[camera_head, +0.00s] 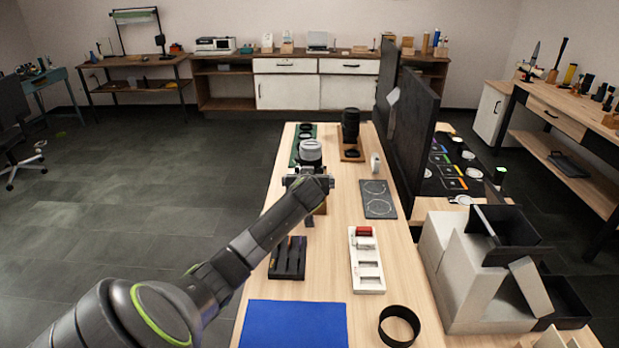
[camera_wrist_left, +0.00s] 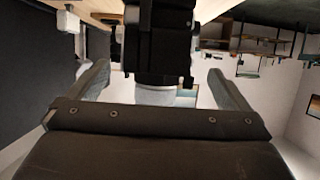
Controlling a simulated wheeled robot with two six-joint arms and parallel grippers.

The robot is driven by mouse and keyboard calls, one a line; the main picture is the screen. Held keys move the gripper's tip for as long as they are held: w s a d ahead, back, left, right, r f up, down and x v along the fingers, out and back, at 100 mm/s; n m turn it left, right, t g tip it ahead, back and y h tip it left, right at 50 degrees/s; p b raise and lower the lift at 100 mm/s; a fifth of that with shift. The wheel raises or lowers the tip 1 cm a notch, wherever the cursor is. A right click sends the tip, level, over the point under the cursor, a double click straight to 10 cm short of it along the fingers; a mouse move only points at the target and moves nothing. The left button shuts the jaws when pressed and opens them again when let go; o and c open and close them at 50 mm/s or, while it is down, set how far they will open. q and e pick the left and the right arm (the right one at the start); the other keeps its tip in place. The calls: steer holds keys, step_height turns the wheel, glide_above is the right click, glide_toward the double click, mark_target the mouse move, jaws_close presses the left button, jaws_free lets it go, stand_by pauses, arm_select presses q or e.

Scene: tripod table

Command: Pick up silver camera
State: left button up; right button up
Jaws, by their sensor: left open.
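In the left wrist view, which appears upside down, a black body (camera_wrist_left: 160,40) with a pale silver cylinder (camera_wrist_left: 155,95) is in the gap between the fingers of my left gripper (camera_wrist_left: 160,75). The gripper is open, with visible space on both sides of it. Contact is not seen. My right gripper is not in view.
A black lens-like object (camera_head: 350,125) on a wooden stand is close on the right. A green tray (camera_head: 294,150) lies behind left. A grey mat (camera_head: 378,199), white tray (camera_head: 366,262), black tray (camera_head: 288,258) and black ring (camera_head: 399,326) are nearer. A dark partition (camera_head: 415,125) borders the right.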

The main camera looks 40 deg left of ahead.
arm_select(q)
steer(key=shift+x, duration=2.1)
steer(key=shift+d+f, duration=0.1)
steer(key=shift+f, duration=0.05)
steer(key=shift+c, duration=0.3)
